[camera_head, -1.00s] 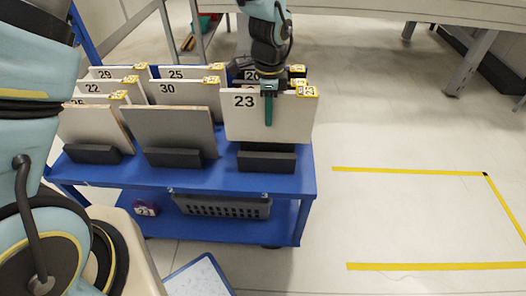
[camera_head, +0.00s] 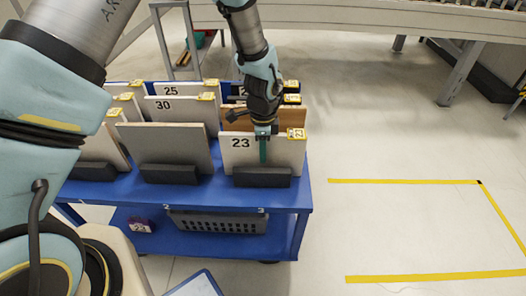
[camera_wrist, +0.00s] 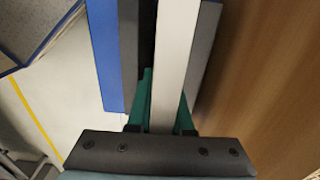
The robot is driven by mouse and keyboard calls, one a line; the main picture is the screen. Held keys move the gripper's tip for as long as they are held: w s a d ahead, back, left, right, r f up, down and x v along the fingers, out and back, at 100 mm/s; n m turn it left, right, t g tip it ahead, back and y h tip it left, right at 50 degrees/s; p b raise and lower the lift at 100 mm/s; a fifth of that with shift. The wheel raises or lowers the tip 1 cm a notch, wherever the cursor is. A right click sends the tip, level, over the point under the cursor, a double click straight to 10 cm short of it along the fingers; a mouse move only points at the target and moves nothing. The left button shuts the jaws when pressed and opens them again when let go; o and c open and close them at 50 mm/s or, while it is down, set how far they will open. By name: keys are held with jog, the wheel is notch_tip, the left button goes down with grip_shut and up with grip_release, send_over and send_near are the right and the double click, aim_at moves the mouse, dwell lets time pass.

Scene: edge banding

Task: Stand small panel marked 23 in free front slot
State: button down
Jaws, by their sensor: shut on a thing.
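The small white panel marked 23 (camera_head: 243,155) stands upright at the front right of the blue cart (camera_head: 225,193). Its lower edge is at the black front slot block (camera_head: 262,177), and the block hides that edge. My gripper (camera_head: 263,160) is shut on the panel's top edge. In the wrist view the green fingers (camera_wrist: 163,115) lie on both sides of the panel's pale edge (camera_wrist: 177,60). Whether the panel rests on the slot's bottom cannot be seen.
Panel 30 (camera_head: 180,107) and a grey panel (camera_head: 165,148) stand to the left in other slots. A brown panel (camera_head: 290,119) stands right behind panel 23. A grey basket (camera_head: 215,223) is on the lower shelf. Open floor with yellow tape (camera_head: 400,181) lies to the right.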

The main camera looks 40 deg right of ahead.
jog(key=c, duration=0.8)
grip_release()
notch_tip(320, 180, up, 12)
jog(key=shift+r+b, duration=0.1)
jog(key=shift+b, duration=0.3)
jog(key=w+a+r+n, duration=0.3)
jog(key=w+a+n, duration=0.3)
jog(key=a, duration=0.5)
jog(key=w+a+r+n, duration=0.3)
jog(key=w+a+n, duration=0.35)
jog(key=a, duration=0.55)
jog(key=s+a+n, duration=0.1)
jog(key=a+n, duration=0.3)
jog(key=a, duration=0.2)
jog(key=s+a+r+n+t, duration=0.1)
jog(key=a+n, duration=0.3)
jog(key=a, duration=0.2)
jog(key=s+a+r+n, duration=0.1)
jog(key=a+n, duration=0.3)
jog(key=a, duration=0.2)
jog(key=shift+s+r+t, duration=0.15)
jog(key=shift+s+t, duration=0.1)
jog(key=shift+t, duration=0.05)
